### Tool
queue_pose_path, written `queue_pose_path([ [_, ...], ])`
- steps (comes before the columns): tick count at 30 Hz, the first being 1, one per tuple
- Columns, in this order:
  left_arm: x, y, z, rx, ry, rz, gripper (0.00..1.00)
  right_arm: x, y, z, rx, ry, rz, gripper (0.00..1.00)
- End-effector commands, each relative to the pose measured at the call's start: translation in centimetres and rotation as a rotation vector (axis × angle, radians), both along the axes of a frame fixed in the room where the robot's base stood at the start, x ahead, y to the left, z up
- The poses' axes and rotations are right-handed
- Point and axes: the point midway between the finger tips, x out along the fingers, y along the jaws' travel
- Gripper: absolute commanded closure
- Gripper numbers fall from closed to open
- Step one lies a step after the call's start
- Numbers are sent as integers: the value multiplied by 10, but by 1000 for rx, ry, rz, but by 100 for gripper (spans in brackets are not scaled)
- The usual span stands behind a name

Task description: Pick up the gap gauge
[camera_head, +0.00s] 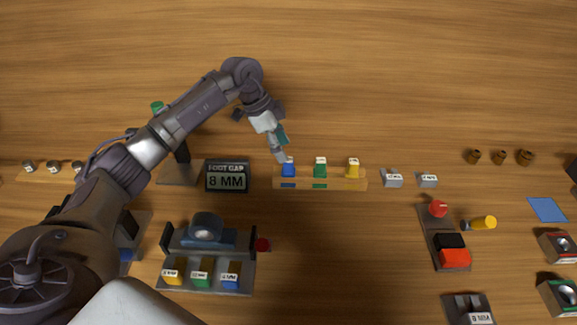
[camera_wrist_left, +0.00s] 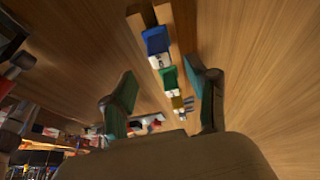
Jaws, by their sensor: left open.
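Three small labelled blocks stand in a row on a wooden rack (camera_head: 341,184) in the head view: blue (camera_head: 288,169), green (camera_head: 320,168) and yellow (camera_head: 353,169). They look like the gauges, but their labels are too small to read. A dark sign (camera_head: 227,176) left of the rack reads "ROOT GAP 8 MM". My left gripper (camera_head: 283,149) is open and empty, above and close to the blue block at the rack's left end. In the left wrist view, the blue block (camera_wrist_left: 156,42) is beyond the open fingers (camera_wrist_left: 159,72), and the green block (camera_wrist_left: 169,78) shows between them.
A fixture (camera_head: 206,238) with three more coloured labelled blocks stands below the sign. Two grey labelled blocks (camera_head: 392,179) lie right of the rack. A dark base with red and black parts (camera_head: 450,246) stands lower right. The table behind the rack is clear.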

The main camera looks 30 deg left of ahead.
Motion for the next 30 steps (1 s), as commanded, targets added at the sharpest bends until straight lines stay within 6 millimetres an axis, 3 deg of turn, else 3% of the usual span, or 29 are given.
queue_pose_path([
  [12,8,-15,-47,0,3,0,42,-1,4,17,4,3,-2,60],
  [20,9,-16,-50,0,1,0,42,-2,3,17,3,4,-1,60],
  [30,9,-16,-50,0,1,0,97,-2,-1,17,-1,4,1,60],
])
